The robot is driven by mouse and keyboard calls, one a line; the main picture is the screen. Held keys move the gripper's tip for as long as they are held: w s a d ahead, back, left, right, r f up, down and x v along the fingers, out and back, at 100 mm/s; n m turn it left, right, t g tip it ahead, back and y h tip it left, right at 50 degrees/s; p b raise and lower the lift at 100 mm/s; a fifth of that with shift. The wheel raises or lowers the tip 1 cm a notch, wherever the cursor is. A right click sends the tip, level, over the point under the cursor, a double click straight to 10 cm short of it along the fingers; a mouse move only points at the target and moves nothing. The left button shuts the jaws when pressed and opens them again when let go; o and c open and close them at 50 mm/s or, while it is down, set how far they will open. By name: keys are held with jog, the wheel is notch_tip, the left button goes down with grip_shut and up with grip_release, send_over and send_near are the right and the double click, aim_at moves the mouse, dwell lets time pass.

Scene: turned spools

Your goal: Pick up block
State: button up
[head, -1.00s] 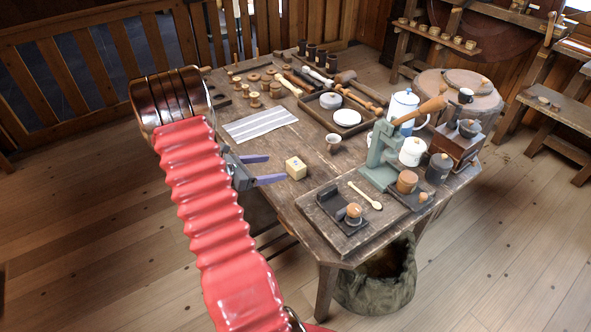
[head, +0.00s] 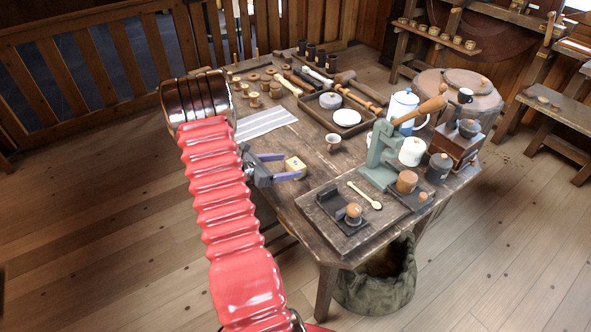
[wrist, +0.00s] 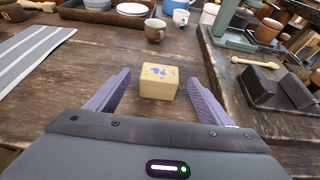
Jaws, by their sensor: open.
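The block (head: 295,167) is a small pale yellow cube with blue marks on its top, resting on the worn wooden table near its left edge. In the wrist view the block (wrist: 158,82) sits ahead, between the two purple fingers near their tips. My gripper (head: 287,167) is open, with one finger on each side of the block. Part of the block's near side is hidden by a finger in the head view.
A small cup (head: 333,142) stands beyond the block. A striped cloth (head: 266,123) lies to the far left of it. A raised board (head: 330,232) with a spoon (head: 366,196) and dark fittings lies to the right. The table around the block is bare.

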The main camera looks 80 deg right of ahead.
aim_at(292, 165)
jog(key=shift+x, duration=2.6)
jog(key=c, duration=1.2)
jog(key=shift+o, duration=0.2)
jog(key=shift+r, duration=5)
